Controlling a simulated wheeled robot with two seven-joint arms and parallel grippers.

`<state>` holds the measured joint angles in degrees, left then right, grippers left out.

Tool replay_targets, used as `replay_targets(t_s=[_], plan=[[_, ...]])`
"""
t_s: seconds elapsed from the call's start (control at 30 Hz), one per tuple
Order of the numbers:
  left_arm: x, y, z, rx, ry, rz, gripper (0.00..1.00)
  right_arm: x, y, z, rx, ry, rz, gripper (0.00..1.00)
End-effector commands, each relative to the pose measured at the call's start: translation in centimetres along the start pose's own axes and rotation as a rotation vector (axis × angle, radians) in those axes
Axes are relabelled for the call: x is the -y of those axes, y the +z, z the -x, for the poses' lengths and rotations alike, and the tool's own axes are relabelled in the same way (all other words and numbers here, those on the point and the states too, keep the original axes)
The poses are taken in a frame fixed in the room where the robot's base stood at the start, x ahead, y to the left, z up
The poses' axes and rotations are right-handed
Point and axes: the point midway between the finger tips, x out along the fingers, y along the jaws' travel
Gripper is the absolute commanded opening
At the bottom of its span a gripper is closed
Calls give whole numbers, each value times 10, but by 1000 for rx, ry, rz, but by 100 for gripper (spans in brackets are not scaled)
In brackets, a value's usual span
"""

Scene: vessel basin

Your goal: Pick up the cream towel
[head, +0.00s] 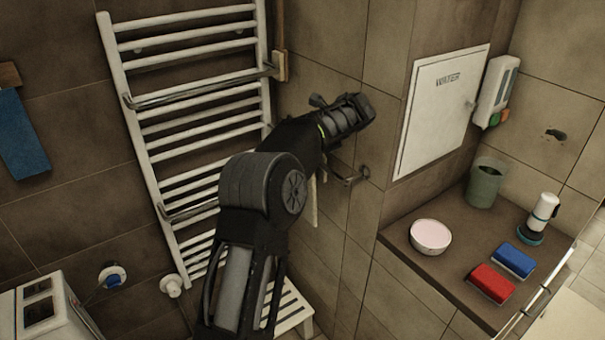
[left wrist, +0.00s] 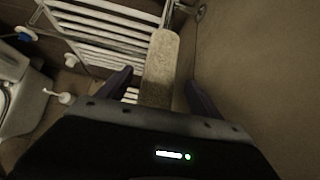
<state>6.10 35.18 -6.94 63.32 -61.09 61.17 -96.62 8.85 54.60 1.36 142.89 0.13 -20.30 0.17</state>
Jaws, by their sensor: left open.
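The cream towel (left wrist: 162,58) hangs as a long narrow strip in the left wrist view. Its lower part passes between the two dark fingers of my left gripper (left wrist: 160,82), which is open, with a gap visible on both sides. In the head view only a thin pale strip of the towel (head: 313,204) shows beside my left arm, which covers the rest. My left fingers are hidden in the head view. My right gripper is in neither view.
A white ladder radiator (head: 190,130) stands on the wall behind my left arm. A metal wall holder (head: 350,179) is below my wrist. A white slatted stool (head: 294,308) is low down.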

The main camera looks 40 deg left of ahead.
Motion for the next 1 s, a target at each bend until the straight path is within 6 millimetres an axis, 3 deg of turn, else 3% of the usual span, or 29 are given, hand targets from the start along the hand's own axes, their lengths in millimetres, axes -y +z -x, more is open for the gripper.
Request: replay_targets(t_s=[0.27, 0.6, 1.0], plan=[[0, 0, -6, -1, 2, -1, 75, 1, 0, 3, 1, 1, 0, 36], [-1, 0, -49, 0, 1, 0, 75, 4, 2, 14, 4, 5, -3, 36], [-1, 0, -52, 0, -1, 0, 75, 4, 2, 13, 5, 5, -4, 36]])
